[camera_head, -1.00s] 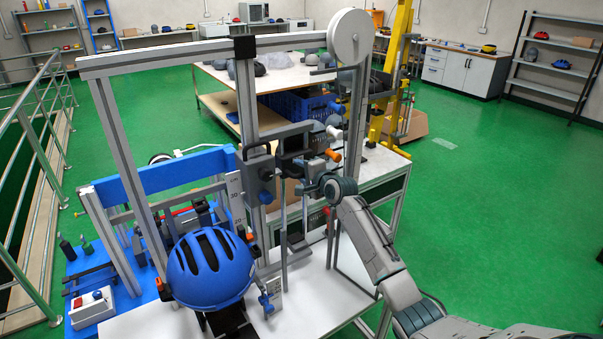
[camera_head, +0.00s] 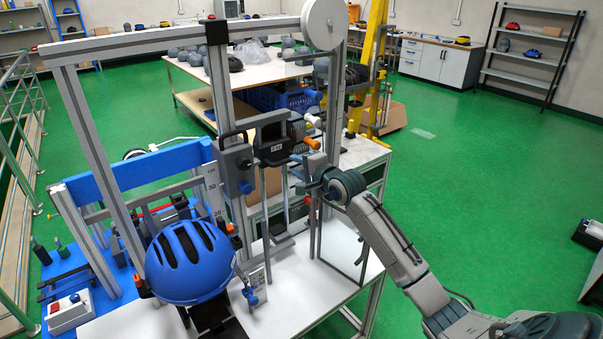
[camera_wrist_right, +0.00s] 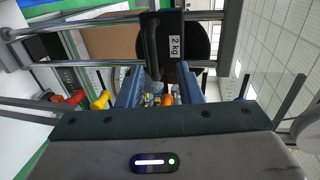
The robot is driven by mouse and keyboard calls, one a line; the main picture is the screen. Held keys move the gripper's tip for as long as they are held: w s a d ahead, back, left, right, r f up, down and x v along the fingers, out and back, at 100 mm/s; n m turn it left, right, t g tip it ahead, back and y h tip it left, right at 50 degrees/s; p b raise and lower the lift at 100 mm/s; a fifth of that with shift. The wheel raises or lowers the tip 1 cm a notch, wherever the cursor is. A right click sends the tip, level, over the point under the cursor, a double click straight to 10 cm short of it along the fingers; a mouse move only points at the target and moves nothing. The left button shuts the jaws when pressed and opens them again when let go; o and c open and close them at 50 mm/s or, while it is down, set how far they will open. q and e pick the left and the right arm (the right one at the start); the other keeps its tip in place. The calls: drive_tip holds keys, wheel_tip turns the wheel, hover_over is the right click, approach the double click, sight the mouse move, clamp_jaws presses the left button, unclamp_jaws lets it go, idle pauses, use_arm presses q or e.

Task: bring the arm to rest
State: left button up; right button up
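My right gripper (camera_head: 305,174) is in front of the drop tower, to the right of its carriage (camera_head: 236,168). In the wrist view its two blue fingers (camera_wrist_right: 161,84) stand apart with a gap between them. A black weight marked 2 kg (camera_wrist_right: 162,38) is beyond the fingertips; it also shows beside the carriage in the head view (camera_head: 272,148). I see nothing held between the fingers. My right arm reaches in from the lower right. My left gripper is not in view.
A blue helmet (camera_head: 190,262) sits low inside the tower frame (camera_head: 222,95). A wheel (camera_head: 324,24) tops the frame. Orange and blue handles stick out near my gripper. A workbench (camera_head: 262,72) stands behind. The green floor (camera_head: 480,190) to the right is mostly clear.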

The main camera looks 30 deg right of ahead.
drive_tip(key=shift+s+r, duration=0.1)
drive_tip(key=shift+s, duration=0.55)
